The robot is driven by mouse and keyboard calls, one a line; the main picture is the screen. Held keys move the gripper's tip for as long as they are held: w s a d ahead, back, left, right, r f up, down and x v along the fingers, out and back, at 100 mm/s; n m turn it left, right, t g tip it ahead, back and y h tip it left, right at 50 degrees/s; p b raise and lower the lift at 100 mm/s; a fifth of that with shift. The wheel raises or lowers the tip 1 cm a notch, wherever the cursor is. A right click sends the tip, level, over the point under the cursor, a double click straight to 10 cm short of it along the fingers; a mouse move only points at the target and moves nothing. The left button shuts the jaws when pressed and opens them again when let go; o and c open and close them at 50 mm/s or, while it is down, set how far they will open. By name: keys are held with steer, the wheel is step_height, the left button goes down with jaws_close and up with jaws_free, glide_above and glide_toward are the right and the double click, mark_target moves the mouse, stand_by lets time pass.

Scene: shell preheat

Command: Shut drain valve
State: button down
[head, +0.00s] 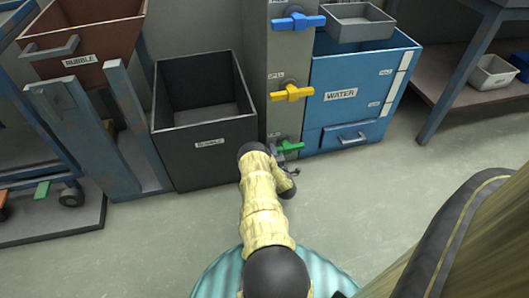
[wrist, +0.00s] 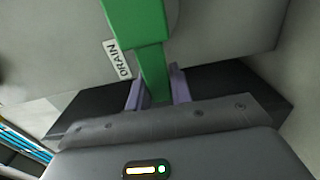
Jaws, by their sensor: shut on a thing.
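The drain valve has a green handle (head: 291,147), lowest of three handles on a grey column. The wrist view shows the green handle (wrist: 138,22) close up, beside a white label (wrist: 117,60) reading DRAIN. My gripper (wrist: 158,92) has its two purple-grey fingers on either side of the handle's narrow green part and is shut on it. In the head view my gripper (head: 281,158) is at the handle, partly hidden by my arm. I cannot tell from these views whether the valve is open or shut.
A yellow handle (head: 291,92) and a blue handle (head: 298,22) sit above on the grey column (head: 286,70). A blue WATER tank (head: 350,75) stands right of it, a dark open bin (head: 205,155) left. A RUBBLE container (head: 85,45) is farther left. The floor (head: 390,190) in front is clear.

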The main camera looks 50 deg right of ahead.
steer(key=shift+s+f, duration=0.2)
steer(key=shift+s, duration=0.05)
steer(key=c, duration=1.2)
jaws_free()
steer(key=shift+c, duration=0.2)
steer(key=shift+w+r, duration=0.1)
steer(key=shift+w+a, duration=0.15)
